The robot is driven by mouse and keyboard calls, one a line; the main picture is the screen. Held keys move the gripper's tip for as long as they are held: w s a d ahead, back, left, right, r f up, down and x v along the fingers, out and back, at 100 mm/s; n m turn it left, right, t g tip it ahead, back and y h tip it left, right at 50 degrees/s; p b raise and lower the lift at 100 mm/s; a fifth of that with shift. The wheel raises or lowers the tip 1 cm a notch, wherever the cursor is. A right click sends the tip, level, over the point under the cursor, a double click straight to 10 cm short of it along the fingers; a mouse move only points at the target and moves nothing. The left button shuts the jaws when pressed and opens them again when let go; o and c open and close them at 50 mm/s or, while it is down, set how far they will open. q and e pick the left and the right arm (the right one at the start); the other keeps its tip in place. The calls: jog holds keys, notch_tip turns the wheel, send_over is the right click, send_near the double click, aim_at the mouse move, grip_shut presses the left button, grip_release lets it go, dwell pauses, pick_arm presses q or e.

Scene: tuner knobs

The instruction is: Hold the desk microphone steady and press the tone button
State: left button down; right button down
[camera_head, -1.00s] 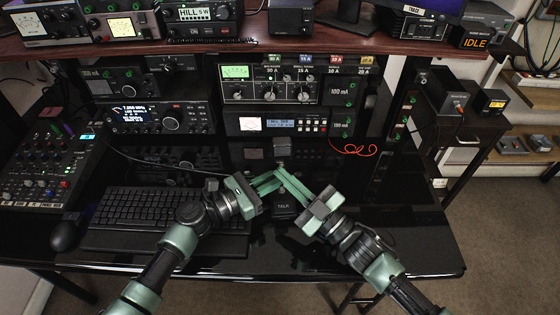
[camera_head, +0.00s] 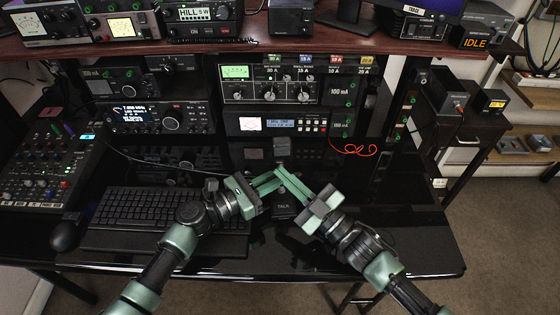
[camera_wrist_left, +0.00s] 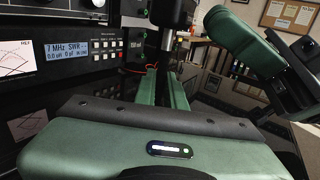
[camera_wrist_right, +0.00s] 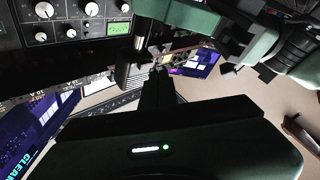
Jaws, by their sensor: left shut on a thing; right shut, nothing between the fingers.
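The black desk microphone has its head (camera_head: 282,146) above my fingers and its base, marked TALK (camera_head: 284,213), on the glossy desk. My left gripper (camera_head: 270,183) is shut on the microphone's stem from the left; the stem (camera_wrist_left: 168,40) stands beyond its green fingers in the left wrist view. My right gripper (camera_head: 281,171) is shut and empty. Its green fingers reach in from the right, very close to the stem and the left fingers; I cannot tell whether they touch. The right wrist view shows the ribbed microphone head (camera_wrist_right: 130,73) just past its fingertips. I cannot make out the tone button.
A keyboard (camera_head: 150,209) lies left of the microphone, with a mixer (camera_head: 42,170) beyond it. Rack radios and a meter unit with a row of buttons (camera_head: 311,125) stand behind. The desk's right front is clear.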

pick_arm(q)
jog(key=shift+f, duration=0.1)
pick_arm(e)
jog(key=shift+w, duration=0.25)
jog(key=shift+w, duration=0.35)
dwell(0.5)
jog(key=shift+s, duration=0.75)
jog(key=shift+s+d, duration=0.15)
jog(key=shift+s, duration=1.1)
jog(key=shift+s+d, duration=0.1)
jog(key=shift+s, duration=1.15)
pick_arm(q)
jog(key=c, duration=1.4)
grip_release()
